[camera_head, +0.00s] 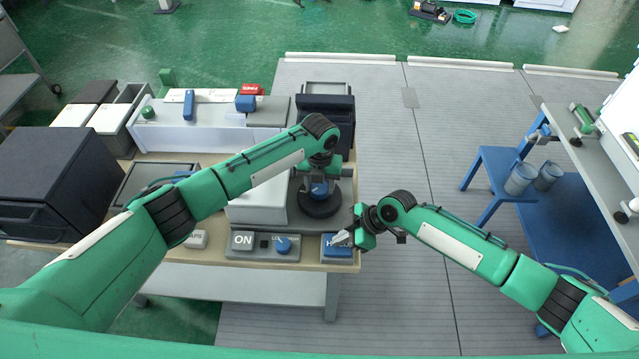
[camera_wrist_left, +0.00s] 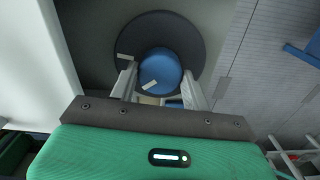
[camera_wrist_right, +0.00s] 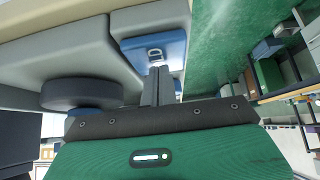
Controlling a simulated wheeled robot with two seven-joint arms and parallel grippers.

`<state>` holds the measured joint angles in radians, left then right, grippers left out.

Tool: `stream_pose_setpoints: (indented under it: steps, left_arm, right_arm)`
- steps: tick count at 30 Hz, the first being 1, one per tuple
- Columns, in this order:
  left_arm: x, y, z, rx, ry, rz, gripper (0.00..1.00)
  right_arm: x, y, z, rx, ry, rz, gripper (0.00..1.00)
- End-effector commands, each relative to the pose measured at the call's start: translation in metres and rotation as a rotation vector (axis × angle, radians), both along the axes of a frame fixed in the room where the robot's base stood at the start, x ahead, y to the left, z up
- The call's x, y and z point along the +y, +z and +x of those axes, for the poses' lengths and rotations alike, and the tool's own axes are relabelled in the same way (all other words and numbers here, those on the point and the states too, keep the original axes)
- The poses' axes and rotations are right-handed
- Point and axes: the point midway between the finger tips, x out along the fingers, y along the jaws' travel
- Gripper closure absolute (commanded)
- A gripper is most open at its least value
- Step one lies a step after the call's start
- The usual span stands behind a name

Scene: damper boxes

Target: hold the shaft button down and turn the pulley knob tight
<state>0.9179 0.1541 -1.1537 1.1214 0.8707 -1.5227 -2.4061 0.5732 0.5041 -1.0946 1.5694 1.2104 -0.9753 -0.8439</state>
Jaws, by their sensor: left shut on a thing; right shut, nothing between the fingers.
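The blue pulley knob (camera_head: 319,189) stands in the middle of the dark round pulley (camera_head: 320,208). My left gripper (camera_wrist_left: 158,90) is shut on the knob (camera_wrist_left: 160,68), one finger on each side. A white mark on the knob and one on the pulley (camera_wrist_left: 190,28) show in the left wrist view; they do not line up. The blue button plate (camera_head: 338,252), its lettering partly covered, sits at the bench's front right corner. My right gripper (camera_head: 342,238) is shut and empty, its tips over the plate (camera_wrist_right: 172,48). I cannot tell if the button is pressed down.
A grey panel with an ON button (camera_head: 242,241) and a small blue knob (camera_head: 283,244) lies left of the plate. A white box (camera_head: 258,207) stands close left of the pulley. A blue stand (camera_head: 490,165) is at the right; the floor between is clear.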

Motion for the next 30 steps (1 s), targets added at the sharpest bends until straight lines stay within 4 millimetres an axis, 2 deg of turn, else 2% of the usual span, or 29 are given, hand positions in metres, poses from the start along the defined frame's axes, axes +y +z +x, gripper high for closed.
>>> stream_pose_setpoints:
  steps: [15,30]
  left_arm:
    - [-0.0003,-0.0007,-0.0007,0.002,-0.471,0.0,0.75]
    - [-0.0029,0.0008,-0.0004,-0.003,-0.678,0.0,0.75]
  right_arm:
    - [-0.0011,-0.0016,0.0,0.001,-0.001,-0.003,1.0]
    - [-0.0007,-0.0015,-0.0002,0.001,-0.001,-0.002,1.0]
